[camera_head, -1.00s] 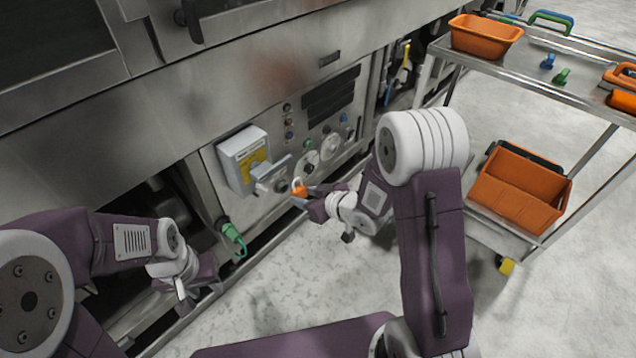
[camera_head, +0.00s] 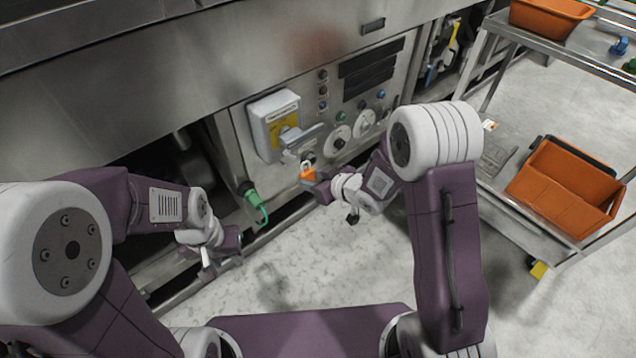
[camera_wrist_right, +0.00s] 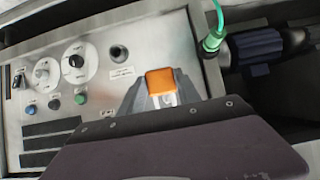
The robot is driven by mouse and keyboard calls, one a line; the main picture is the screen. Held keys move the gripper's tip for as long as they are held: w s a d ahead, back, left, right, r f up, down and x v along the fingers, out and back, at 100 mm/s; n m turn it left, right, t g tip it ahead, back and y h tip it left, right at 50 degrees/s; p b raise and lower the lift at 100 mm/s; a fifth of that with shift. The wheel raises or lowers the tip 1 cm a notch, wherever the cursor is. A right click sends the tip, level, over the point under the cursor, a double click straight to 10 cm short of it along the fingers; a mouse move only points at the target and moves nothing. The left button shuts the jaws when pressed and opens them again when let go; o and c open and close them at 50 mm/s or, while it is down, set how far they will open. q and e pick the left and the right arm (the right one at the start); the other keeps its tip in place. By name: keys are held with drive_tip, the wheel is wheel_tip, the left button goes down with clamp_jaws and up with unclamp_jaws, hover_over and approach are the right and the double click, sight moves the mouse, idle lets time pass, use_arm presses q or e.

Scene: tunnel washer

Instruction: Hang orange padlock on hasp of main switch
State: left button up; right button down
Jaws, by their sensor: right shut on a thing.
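The main switch is a grey box (camera_head: 270,120) with a yellow label on the machine's front panel. A grey lever-like part (camera_head: 302,137), perhaps the hasp, sticks out at its lower right. My right gripper (camera_head: 315,179) is shut on the orange padlock (camera_head: 307,174), holding it just below and in front of that part. The shackle points up; I cannot tell whether it touches the hasp. In the right wrist view the padlock (camera_wrist_right: 161,81) sits between the fingertips (camera_wrist_right: 163,97), and the switch box is not visible. My left gripper (camera_head: 225,248) hangs low at the left, its jaws unclear.
A green plug with a cable (camera_head: 252,198) hangs left of the padlock. Dials (camera_head: 338,138) and buttons lie right of the switch. A steel cart (camera_head: 520,215) with orange bins (camera_head: 568,185) stands at the right. The floor between my arms is clear.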

sight(305, 170)
drive_tip(key=shift+w+a, duration=1)
drive_tip(key=shift+w, duration=0.3)
drive_tip(key=shift+w+a+f, duration=0.1)
drive_tip(key=shift+w+a, duration=0.4)
drive_tip(key=shift+w, duration=0.2)
drive_tip(key=shift+x, duration=0.85)
drive_tip(key=shift+f, duration=0.15)
drive_tip(key=c, duration=0.8)
unclamp_jaws()
drive_tip(key=shift+o, duration=0.2)
